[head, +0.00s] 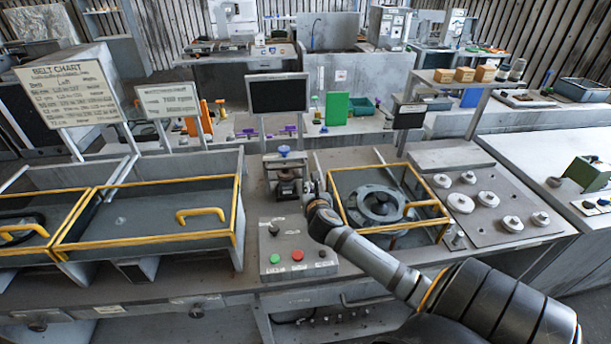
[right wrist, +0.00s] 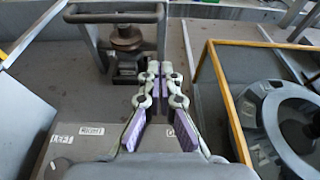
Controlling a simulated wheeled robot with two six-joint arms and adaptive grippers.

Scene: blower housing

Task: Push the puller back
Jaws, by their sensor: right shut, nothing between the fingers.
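The puller (head: 285,172), a dark metal frame with a blue knob on top, stands at the middle of the bench between the left trays and the yellow-framed housing. In the right wrist view its grey frame and round stacked body (right wrist: 126,42) show at the upper left. My right gripper (head: 308,183) is just right of the puller in the head view. In the right wrist view the gripper's fingers (right wrist: 160,70) are shut and empty, pointing toward the puller's right post. I cannot tell whether they touch it. My left gripper is not in view.
A control box (head: 292,248) with red and green buttons sits in front of the puller. The blower housing (head: 380,200) in its yellow frame (head: 335,197) is close on the right. A yellow-rimmed tray (head: 150,215) is on the left. A dark screen (head: 278,95) stands behind.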

